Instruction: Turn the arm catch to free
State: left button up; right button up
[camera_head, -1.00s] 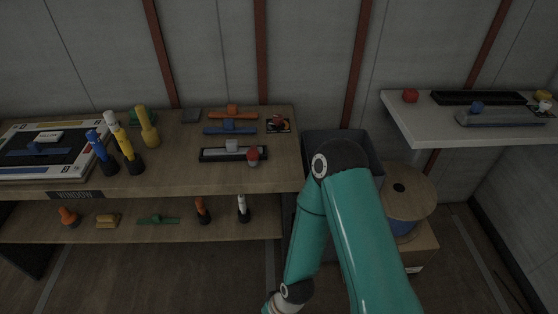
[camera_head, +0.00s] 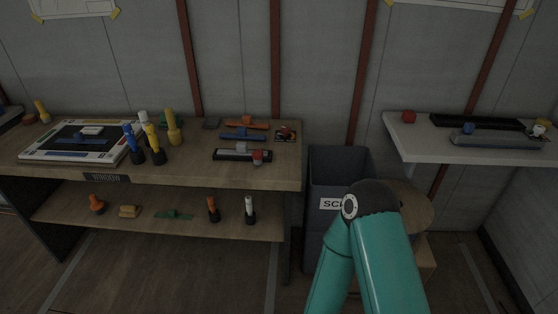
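No part in view is labelled as the arm catch, and I cannot tell which piece it is. On the wooden bench (camera_head: 200,178) lies a black strip with a pale block and a red knob (camera_head: 257,156) at its right end. Behind it are a blue bar with a raised block (camera_head: 242,134) and an orange bar (camera_head: 246,125). On the white shelf at right, a grey bar (camera_head: 497,141) carries a blue knob (camera_head: 468,127). One of my teal arms rises at lower right, in front of the bin. Neither gripper is in view.
A grey bin (camera_head: 338,167) with a partly hidden label stands between bench and shelf. A wooden spool (camera_head: 413,211) is partly behind my arm. A framed panel (camera_head: 75,156), upright yellow, blue and white tools (camera_head: 157,150) stand on the bench. The lower shelf (camera_head: 130,217) holds several small parts.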

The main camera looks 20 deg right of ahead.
aim_at(257, 155)
jog(key=u, duration=0.15)
jog(key=i, duration=0.9)
jog(key=z, duration=0.05)
